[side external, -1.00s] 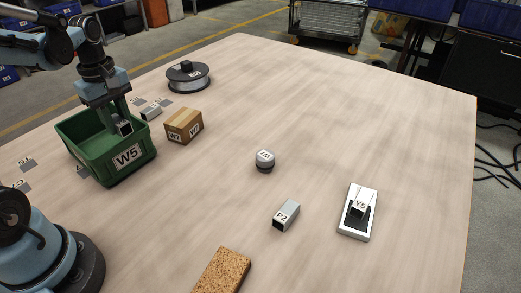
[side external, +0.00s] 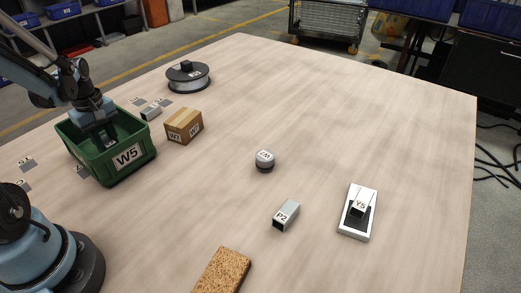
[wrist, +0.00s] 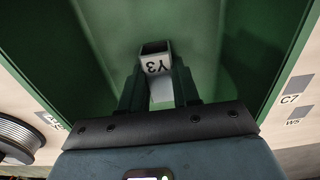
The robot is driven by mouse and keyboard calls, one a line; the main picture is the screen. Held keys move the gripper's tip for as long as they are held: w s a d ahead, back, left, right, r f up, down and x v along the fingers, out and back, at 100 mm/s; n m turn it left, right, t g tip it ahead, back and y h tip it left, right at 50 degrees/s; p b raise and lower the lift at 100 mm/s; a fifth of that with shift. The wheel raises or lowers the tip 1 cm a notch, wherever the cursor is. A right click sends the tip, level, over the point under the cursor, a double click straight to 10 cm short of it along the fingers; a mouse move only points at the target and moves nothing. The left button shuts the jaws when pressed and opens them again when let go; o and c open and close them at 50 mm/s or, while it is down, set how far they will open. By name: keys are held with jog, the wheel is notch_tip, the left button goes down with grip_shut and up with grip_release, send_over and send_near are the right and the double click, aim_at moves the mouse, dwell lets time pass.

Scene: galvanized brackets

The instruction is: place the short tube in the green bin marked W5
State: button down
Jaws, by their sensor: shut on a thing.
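The green bin marked W5 (side external: 127,156) stands at the left of the table. My gripper (side external: 108,143) points down inside the bin, its tips below the rim. In the wrist view my gripper (wrist: 157,83) is shut on a short grey square tube marked Y3 (wrist: 156,66), its open end showing. Green bin walls (wrist: 232,45) surround it. In the side view the tube is hidden by the bin and gripper. I cannot tell whether the tube touches the bin floor.
A cardboard box (side external: 184,126) stands right of the bin, with a small grey piece (side external: 150,113) and a spool (side external: 188,77) behind.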

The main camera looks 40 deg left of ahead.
aim_at(106, 141)
jog(key=shift+f, duration=0.15)
jog(key=c, duration=0.8)
grip_release()
notch_tip(106, 141, up, 12)
jog(key=w+d+m+t, duration=0.1)
jog(key=d+m+t, duration=0.2)
jog(key=d+m, duration=0.6)
jog(key=w+d+m+t, duration=0.2)
jog(key=d+m+t, duration=0.2)
jog(key=d+m, duration=0.5)
jog(key=d, duration=0.4)
jog(key=shift+w+d, duration=0.25)
jog(key=shift+d, duration=0.1)
jog(key=shift+f, duration=0.1)
